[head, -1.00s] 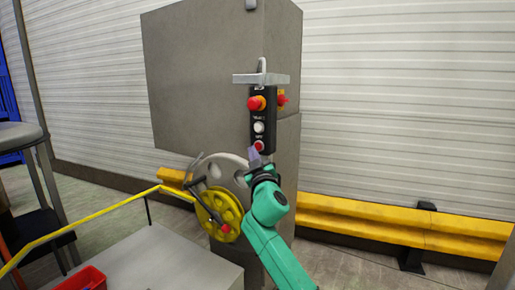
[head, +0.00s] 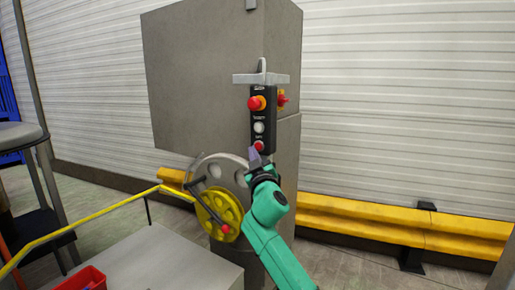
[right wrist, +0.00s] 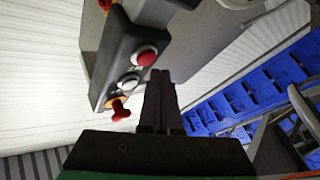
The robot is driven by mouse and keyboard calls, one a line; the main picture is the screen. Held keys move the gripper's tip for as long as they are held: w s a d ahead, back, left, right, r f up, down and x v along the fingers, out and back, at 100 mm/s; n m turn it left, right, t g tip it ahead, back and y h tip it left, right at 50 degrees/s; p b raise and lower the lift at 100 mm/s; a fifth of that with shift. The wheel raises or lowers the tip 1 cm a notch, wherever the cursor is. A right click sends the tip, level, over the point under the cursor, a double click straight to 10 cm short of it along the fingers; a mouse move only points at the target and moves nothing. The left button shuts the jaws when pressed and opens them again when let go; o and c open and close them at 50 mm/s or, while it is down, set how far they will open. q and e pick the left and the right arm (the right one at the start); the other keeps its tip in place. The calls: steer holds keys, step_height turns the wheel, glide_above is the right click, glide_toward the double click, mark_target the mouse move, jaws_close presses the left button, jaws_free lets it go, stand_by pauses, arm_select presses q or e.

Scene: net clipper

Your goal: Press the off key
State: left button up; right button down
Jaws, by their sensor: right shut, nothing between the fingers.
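A dark control box (head: 262,118) hangs on the grey machine cabinet. It has a red mushroom button on a yellow base (head: 256,103) at the top, a white button (head: 258,127) in the middle and a red button (head: 258,146) at the bottom. Labels are too small to read; the low red button looks like the off key. My right gripper (head: 254,156) is shut and empty, its tips just below that red button. In the right wrist view the fingertips (right wrist: 160,76) are close beside the red button (right wrist: 146,56); I cannot tell whether they touch. My left gripper is out of view.
A grey disc with a yellow wheel (head: 219,213) and a crank stands left of my right arm, near its wrist. A yellow rail (head: 95,221), a grey platform (head: 155,262) and a red bin (head: 85,279) lie at lower left. A yellow barrier (head: 400,232) runs along the wall.

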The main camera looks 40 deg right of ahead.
steer(key=shift+d, duration=0.15)
steer(key=shift+w+d, duration=0.1)
steer(key=shift+d, duration=0.2)
steer(key=shift+w+d, duration=0.1)
steer(key=shift+d, duration=0.3)
stand_by(0.6)
steer(key=shift+s+a, duration=0.25)
steer(key=shift+a, duration=0.6)
steer(key=shift+a, duration=0.1)
steer(key=a, duration=0.2)
steer(key=s+a, duration=0.1)
steer(key=a, duration=0.1)
steer(key=shift+s+a, duration=0.2)
steer(key=shift+a, duration=0.1)
